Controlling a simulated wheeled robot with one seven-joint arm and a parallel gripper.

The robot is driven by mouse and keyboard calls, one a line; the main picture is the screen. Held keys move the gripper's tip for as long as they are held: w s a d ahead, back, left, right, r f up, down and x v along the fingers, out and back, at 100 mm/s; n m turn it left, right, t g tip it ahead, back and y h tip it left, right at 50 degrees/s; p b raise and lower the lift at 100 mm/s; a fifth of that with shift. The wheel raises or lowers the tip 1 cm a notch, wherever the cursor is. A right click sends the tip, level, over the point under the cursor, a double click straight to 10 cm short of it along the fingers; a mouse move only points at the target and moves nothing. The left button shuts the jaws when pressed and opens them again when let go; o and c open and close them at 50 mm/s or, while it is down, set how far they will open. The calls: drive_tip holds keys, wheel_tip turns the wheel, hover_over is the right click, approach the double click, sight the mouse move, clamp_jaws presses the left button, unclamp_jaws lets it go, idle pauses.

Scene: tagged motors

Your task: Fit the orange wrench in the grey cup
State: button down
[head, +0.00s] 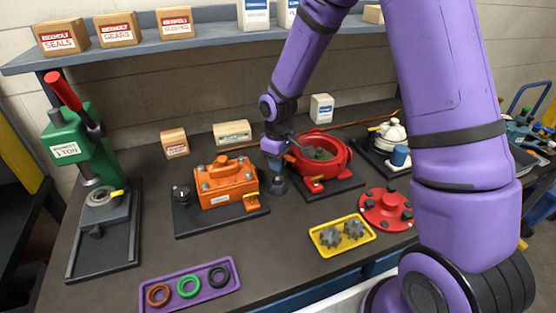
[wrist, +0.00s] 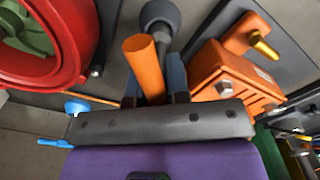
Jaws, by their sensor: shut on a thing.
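My gripper (wrist: 153,85) is shut on the orange wrench (wrist: 143,62), whose orange cylindrical part sticks out between the two blue-grey fingers in the wrist view. In the head view my gripper (head: 275,160) hangs between the orange gear housing and the red pump, and I cannot make out the wrench there. A dark grey round-topped thing, apparently the grey cup (head: 279,185), stands on the bench right below my gripper. It also shows in the wrist view (wrist: 158,14), just beyond the wrench's end. I cannot tell whether the wrench touches it.
The orange gear housing (head: 226,184) stands close on the left, the red pump (head: 319,168) close on the right. A green press (head: 82,150) is at far left. A purple tray (head: 213,289) with rings and a yellow tray (head: 330,251) with gears lie in front.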

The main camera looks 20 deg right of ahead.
drive_tip(key=shift+f, duration=1.15)
drive_tip(key=c, duration=1)
unclamp_jaws()
drive_tip(key=shift+r, duration=3.05)
drive_tip(key=shift+r, duration=0.1)
wheel_tip(320, 180, up, 11)
drive_tip(key=shift+f, duration=0.2)
